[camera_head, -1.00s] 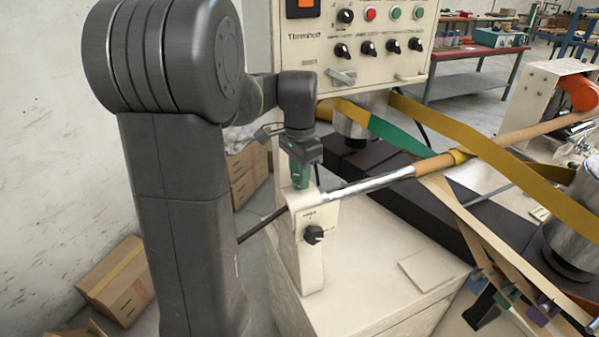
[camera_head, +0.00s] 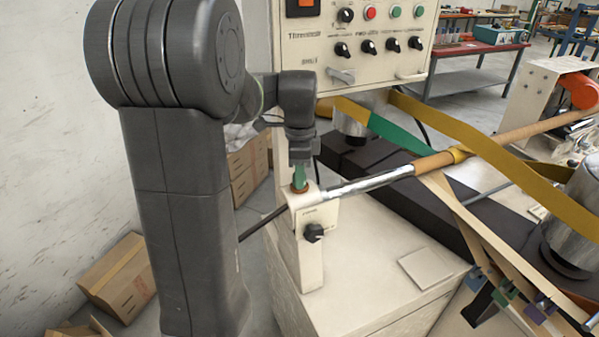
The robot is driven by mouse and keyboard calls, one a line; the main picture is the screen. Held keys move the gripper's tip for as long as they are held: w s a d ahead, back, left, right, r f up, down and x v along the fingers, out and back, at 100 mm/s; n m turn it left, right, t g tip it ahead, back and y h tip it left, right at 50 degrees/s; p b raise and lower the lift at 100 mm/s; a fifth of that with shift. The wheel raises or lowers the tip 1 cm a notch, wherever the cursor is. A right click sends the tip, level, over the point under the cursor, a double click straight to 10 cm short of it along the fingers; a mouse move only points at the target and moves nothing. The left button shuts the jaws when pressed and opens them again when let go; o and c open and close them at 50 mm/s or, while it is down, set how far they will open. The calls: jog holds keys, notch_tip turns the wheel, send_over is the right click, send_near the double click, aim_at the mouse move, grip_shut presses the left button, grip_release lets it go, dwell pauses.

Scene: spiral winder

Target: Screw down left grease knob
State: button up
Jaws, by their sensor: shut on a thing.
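The left grease knob (camera_head: 300,175) is green and stands upright on top of the cream bearing post (camera_head: 311,260) at the left end of the metal shaft (camera_head: 365,182). A reddish-brown ring shows at its base. My gripper (camera_head: 300,158) points straight down above the post and is shut on the knob's upper part. The jaws hide the top of the knob, and the thread is not visible.
A black selector knob (camera_head: 313,233) is on the post's front. The control panel (camera_head: 360,40) stands close behind my arm. Yellow and green belts (camera_head: 375,125) cross at right. Cardboard boxes (camera_head: 117,280) lie on the floor at left.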

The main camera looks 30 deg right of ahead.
dwell(0.3)
jog(key=o, duration=1)
jog(key=shift+c, duration=0.2)
jog(key=shift+r, duration=0.15)
notch_tip(320, 180, up, 14)
jog(key=b, duration=0.1)
jog(key=shift+f+b, duration=0.2)
jog(key=shift+b, duration=0.1)
notch_tip(320, 180, down, 14)
jog(key=shift+p, duration=0.8)
